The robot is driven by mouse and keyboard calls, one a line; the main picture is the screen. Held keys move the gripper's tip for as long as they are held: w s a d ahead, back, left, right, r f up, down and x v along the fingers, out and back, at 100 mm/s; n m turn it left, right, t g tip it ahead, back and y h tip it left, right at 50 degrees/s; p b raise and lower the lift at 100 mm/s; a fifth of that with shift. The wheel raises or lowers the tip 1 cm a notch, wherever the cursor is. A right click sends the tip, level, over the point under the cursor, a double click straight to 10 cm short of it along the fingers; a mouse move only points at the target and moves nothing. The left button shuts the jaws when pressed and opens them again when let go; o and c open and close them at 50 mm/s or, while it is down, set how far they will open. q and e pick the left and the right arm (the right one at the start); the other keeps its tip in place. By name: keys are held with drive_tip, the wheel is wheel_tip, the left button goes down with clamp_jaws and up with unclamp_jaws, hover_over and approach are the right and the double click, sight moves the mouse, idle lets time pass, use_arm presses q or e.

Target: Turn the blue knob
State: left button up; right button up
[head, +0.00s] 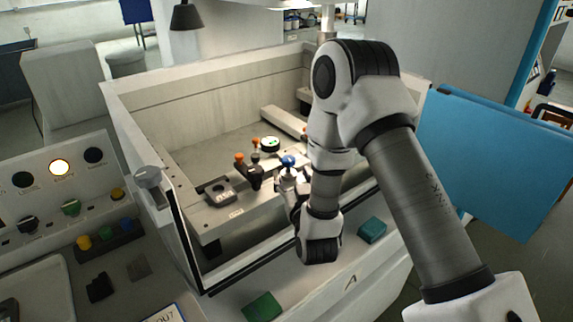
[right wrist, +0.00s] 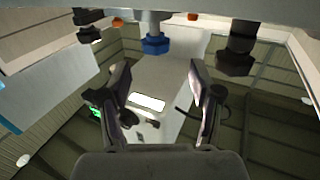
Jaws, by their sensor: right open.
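The blue knob (head: 288,160) stands inside the open machine tank, near its front right. It also shows in the right wrist view (right wrist: 156,43), above the middle, beyond the fingertips. My right gripper (right wrist: 160,72) is open and empty, with the knob roughly in line with the gap between its fingers. In the head view my right gripper (head: 289,183) lies just below the knob in the picture, partly hidden by my own wrist. The knob shows clear of the fingers in the wrist view. My left gripper is not in view.
Several orange-topped fittings (head: 239,157) and a dark clamp block (head: 219,191) stand left of the knob. The tank's front wall (head: 250,262) runs below my arm. A control panel (head: 48,190) is at the left. Teal blocks (head: 371,230) lie on the front ledge.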

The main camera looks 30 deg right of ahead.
sight(290, 164)
drive_tip(key=p+x, duration=0.2)
drive_tip(key=x, duration=0.5)
drive_tip(key=shift+w+d, duration=0.15)
drive_tip(key=shift+d, duration=0.15)
drive_tip(key=c, duration=1.2)
